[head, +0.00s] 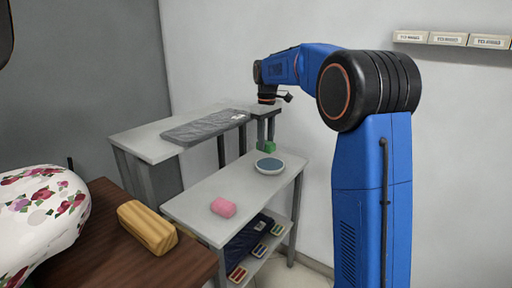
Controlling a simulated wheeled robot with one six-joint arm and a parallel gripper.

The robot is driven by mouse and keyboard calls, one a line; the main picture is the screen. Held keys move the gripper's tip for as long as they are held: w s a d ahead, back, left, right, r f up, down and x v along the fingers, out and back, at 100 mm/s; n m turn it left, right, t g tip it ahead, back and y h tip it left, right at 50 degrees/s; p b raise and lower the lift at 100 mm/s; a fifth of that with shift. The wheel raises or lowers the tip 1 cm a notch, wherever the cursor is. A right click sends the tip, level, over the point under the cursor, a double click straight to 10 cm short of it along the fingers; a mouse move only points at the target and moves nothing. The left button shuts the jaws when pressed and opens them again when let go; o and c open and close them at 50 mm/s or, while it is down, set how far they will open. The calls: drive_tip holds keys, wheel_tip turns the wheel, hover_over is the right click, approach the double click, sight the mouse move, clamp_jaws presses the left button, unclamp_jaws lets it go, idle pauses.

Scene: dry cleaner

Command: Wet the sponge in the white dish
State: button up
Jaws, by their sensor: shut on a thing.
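My gripper (266,142) points down and is shut on a small green block (268,148), which looks like the sponge. It holds the block just above and behind the white dish (257,169). The dish is round and shallow with a pale rim and a blue-grey surface inside, like water. It stands on the lower grey table (205,191), near its back right corner. A gap or contact between block and dish is too small to tell.
A pink rounded block (223,207) lies on the same table, in front of the dish. A folded grey garment (205,127) lies on the higher table behind. A yellow striped block (147,228) and a floral padded form (40,215) are at left. Dark folded cloth lies on the lower shelf.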

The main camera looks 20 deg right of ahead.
drive_tip(key=shift+w+d+f, duration=0.3)
drive_tip(key=shift+d+f, duration=0.15)
drive_tip(key=shift+f, duration=0.6)
drive_tip(key=shift+w+d+f, duration=0.25)
drive_tip(key=shift+d+f, duration=0.2)
drive_tip(key=shift+f, duration=0.6)
drive_tip(key=shift+w+d+f, duration=0.3)
drive_tip(key=shift+d+f, duration=0.15)
drive_tip(key=shift+f, duration=0.6)
drive_tip(key=shift+f, duration=0.6)
drive_tip(key=shift+r, duration=0.1)
wheel_tip(320, 180, up, 7)
idle(1.2)
